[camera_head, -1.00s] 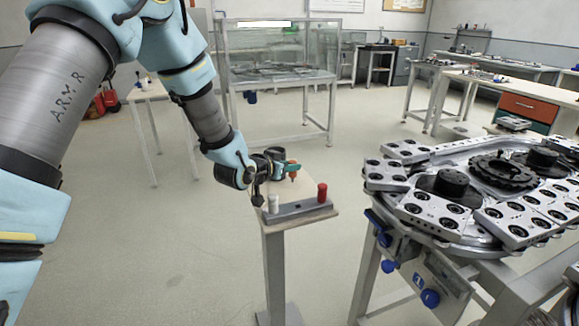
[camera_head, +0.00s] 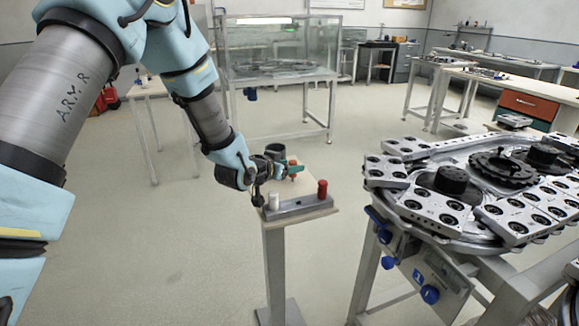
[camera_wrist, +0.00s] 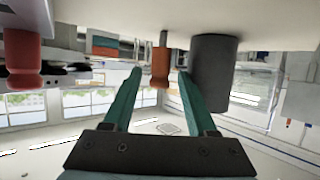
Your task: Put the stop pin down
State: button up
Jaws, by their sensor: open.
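An orange-brown pin (camera_wrist: 160,62) stands on the small stand's top, which appears upside down in the wrist view. I take it to be the stop pin. My gripper (camera_wrist: 158,84) is open, with one teal finger on each side of the pin and visible gaps between. In the head view my gripper (camera_head: 288,171) is low over the small stand (camera_head: 318,214), with the orange pin (camera_head: 293,178) partly hidden at its fingertips.
A dark grey cylinder (camera_wrist: 212,75) stands close beside the pin. A grey block (camera_head: 299,208) at the stand's front edge carries a white pin (camera_head: 273,201) and a red pin (camera_head: 322,190). The ring track (camera_head: 460,205) is on a table to the right. Open floor lies left.

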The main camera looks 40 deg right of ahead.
jog(key=shift+r, duration=0.2)
jog(key=shift+s+a, duration=0.1)
jog(key=shift+a, duration=0.25)
jog(key=b+v, duration=0.2)
jog(key=v, duration=0.9)
jog(key=shift+r, duration=0.15)
jog(key=shift+a, duration=0.1)
jog(key=w+a+f+n+t+y, duration=0.1)
jog(key=w+a+n+y, duration=0.3)
jog(key=a, duration=0.7)
jog(key=w+a+f+n+t+y, duration=0.15)
jog(key=w+a+y, duration=0.25)
jog(key=w+a, duration=0.5)
jog(key=s+a+n+g+y, duration=0.2)
jog(key=s+a+n, duration=0.2)
jog(key=a, duration=0.8)
jog(key=s+a+r+n+g+y, duration=0.1)
jog(key=s+a+n+g+y, duration=0.1)
jog(key=s+a+n, duration=0.2)
jog(key=s+a, duration=0.3)
jog(key=a, duration=0.5)
jog(key=shift+s+a+r+g+y, duration=0.15)
jog(key=shift+s+a+g+y, duration=0.1)
jog(key=shift+a+g+y, duration=0.15)
